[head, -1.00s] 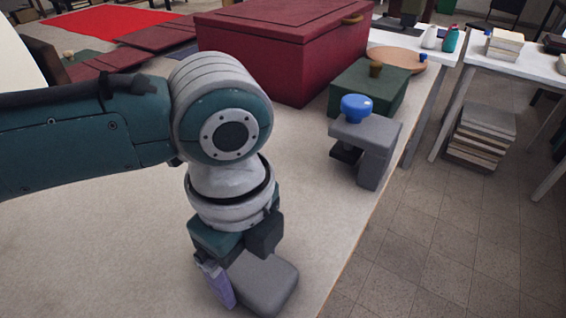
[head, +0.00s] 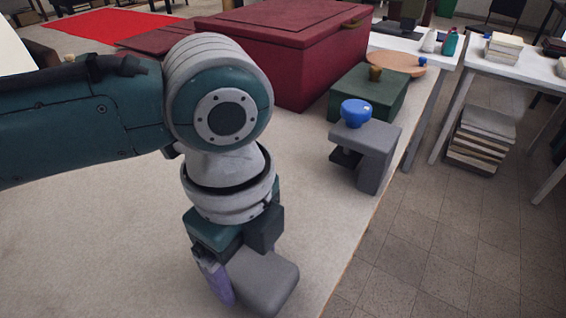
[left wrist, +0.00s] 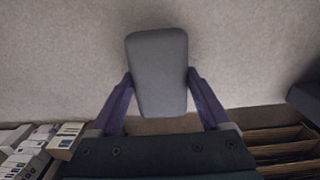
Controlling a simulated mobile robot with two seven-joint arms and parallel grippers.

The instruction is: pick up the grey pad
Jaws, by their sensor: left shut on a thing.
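The grey pad (head: 266,283) is a rounded grey block near the front edge of the table, low in the head view. My left gripper (head: 236,284) points down at it and is shut on it. In the left wrist view the pad (left wrist: 158,72) sits between the two purple fingers of my left gripper (left wrist: 160,84), one against each side. I cannot tell whether the pad's underside touches the table. My right gripper is in neither view.
A grey clamp-like stand (head: 372,150) with a blue knob (head: 356,113) stands at the table's right edge. Behind it are a green box (head: 368,96) and a large dark red chest (head: 285,50). The pale tabletop (head: 90,240) is clear at left.

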